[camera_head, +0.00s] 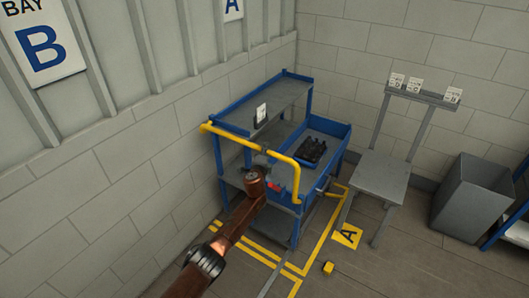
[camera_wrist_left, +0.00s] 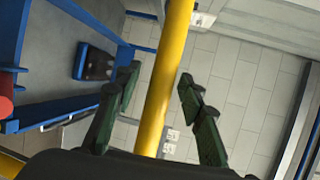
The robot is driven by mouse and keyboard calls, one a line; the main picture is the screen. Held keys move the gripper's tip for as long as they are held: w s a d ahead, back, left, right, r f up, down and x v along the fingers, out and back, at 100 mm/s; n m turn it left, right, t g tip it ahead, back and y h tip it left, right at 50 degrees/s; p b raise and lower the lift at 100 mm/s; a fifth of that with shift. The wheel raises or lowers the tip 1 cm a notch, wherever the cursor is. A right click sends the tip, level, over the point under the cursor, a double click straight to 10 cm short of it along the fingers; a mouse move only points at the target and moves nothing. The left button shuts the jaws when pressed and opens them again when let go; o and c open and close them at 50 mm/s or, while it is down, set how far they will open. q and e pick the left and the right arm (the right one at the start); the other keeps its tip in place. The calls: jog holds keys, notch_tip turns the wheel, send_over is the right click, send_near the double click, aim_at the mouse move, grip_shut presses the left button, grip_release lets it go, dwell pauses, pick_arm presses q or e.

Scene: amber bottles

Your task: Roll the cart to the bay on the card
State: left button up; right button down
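The blue and grey cart (camera_head: 262,122) stands by the left wall, with a yellow push handle (camera_head: 238,139) along its near side. A white card (camera_head: 261,112) stands in a dark holder on its upper shelf; its print is too small to read. My left gripper (camera_head: 277,176) is at the handle's right part. In the left wrist view the yellow bar (camera_wrist_left: 168,70) passes between the spread fingers (camera_wrist_left: 160,90), with a gap visible on each side. My right gripper is not in view.
Yellow floor lines surround the cart's foot, with an A plate (camera_head: 347,236) at their right corner. Wall signs read B (camera_head: 42,48) and A (camera_head: 233,8). A grey chair-like stand (camera_head: 380,176) and a grey bin (camera_head: 470,200) are at right. A small yellow block (camera_head: 328,267) lies on the floor.

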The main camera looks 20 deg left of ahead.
pick_arm(q)
jog(key=shift+s, duration=0.1)
jog(key=v, duration=1.1)
jog(key=shift+s, duration=0.35)
jog(key=shift+d+r, duration=0.1)
